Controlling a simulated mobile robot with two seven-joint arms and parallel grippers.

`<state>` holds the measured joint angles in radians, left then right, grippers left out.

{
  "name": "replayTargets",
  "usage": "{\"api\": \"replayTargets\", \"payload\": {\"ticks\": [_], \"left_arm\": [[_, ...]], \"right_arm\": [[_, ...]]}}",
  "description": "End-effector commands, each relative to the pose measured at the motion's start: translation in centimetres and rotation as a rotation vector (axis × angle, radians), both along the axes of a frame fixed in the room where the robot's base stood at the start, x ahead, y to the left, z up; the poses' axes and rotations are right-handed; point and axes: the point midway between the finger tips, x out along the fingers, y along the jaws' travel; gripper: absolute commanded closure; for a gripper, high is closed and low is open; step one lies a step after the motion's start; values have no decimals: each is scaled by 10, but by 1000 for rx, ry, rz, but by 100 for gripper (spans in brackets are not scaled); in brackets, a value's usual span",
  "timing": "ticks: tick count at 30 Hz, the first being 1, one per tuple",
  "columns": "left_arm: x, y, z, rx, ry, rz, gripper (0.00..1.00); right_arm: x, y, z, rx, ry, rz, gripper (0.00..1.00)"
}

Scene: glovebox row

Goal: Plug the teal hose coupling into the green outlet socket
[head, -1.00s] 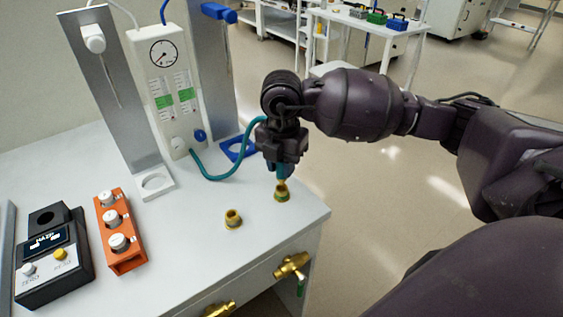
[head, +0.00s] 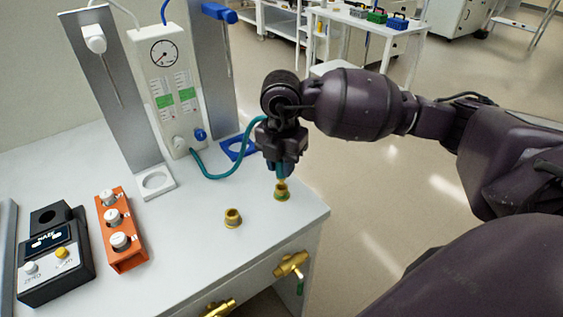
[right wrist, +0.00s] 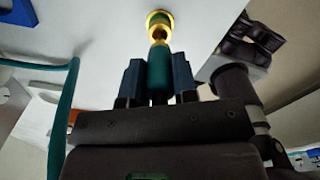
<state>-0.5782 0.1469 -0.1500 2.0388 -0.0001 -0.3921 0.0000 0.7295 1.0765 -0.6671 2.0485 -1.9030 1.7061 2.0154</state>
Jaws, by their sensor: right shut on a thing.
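The teal hose coupling (head: 282,171) is held pointing down in my right gripper (head: 281,160), which is shut on it. In the right wrist view the teal body of the coupling (right wrist: 158,72) sits between the two fingers, with its brass tip toward the socket. The green outlet socket (head: 282,194), a brass ring with a green base, is on the bench near its right corner. It also shows in the right wrist view (right wrist: 160,17). The tip is at the socket's mouth; I cannot tell whether it has entered. My left gripper is not in view.
A second brass socket (head: 233,218) stands to the left. The teal hose (head: 214,177) curves back to the gauge panel (head: 166,90). An orange rack (head: 124,245) and a black meter (head: 55,262) stand at the left. Brass valves (head: 291,264) stick out from the bench front.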

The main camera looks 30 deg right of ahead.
Motion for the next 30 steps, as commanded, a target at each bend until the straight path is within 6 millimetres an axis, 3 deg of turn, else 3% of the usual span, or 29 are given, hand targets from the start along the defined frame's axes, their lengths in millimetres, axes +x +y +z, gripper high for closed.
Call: {"api": "replayTargets", "payload": {"ticks": [30], "left_arm": [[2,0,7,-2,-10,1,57]], "right_arm": [[0,0,1,0,-1,0,100]]}}
